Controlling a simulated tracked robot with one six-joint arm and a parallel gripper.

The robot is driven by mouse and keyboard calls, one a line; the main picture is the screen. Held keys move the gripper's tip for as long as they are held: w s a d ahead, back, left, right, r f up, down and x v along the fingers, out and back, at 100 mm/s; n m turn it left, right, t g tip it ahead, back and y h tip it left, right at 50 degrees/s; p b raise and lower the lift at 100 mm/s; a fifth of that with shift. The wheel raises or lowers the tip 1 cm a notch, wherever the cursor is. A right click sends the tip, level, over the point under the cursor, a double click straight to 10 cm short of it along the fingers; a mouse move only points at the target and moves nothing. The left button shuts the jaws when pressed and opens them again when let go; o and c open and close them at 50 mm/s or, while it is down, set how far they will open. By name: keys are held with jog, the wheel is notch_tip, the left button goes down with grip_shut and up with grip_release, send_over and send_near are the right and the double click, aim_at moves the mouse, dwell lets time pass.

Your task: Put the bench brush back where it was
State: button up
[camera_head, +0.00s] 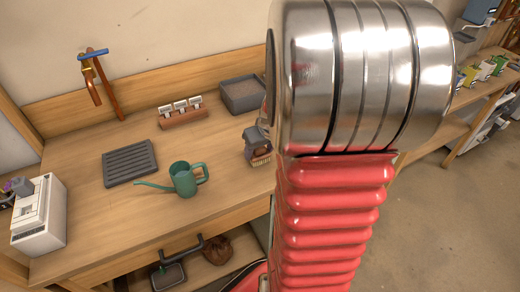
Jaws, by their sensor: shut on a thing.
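The bench brush (261,159) shows as a small dark block with pale brown bristles, just left of my arm over the right part of the wooden bench. Its bristles point down. I cannot tell whether they touch the bench top. My gripper (257,134) is mostly hidden behind my large metal and red arm; only a grey part shows at the top of the brush, and it is shut on the brush. The rest of the brush is hidden.
On the bench (100,215) stand a green watering can (185,181), a dark slatted tray (130,163), a rack with white items (182,112), a grey bin (242,95) and a white machine (40,217).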

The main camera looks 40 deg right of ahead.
jog(key=o, duration=1)
jog(key=v, duration=1.2)
jog(key=shift+a, duration=0.1)
jog(key=s+a+r+n, duration=0.1)
jog(key=s+a, duration=0.1)
jog(key=a, duration=0.6)
jog(key=s+a+r+n+t, duration=0.1)
jog(key=s+a+r, duration=0.1)
jog(key=a, duration=0.7)
jog(key=s+a+r+n+y, duration=0.1)
jog(key=s+a+r, duration=0.1)
jog(key=a, duration=0.7)
jog(key=shift+r, duration=0.15)
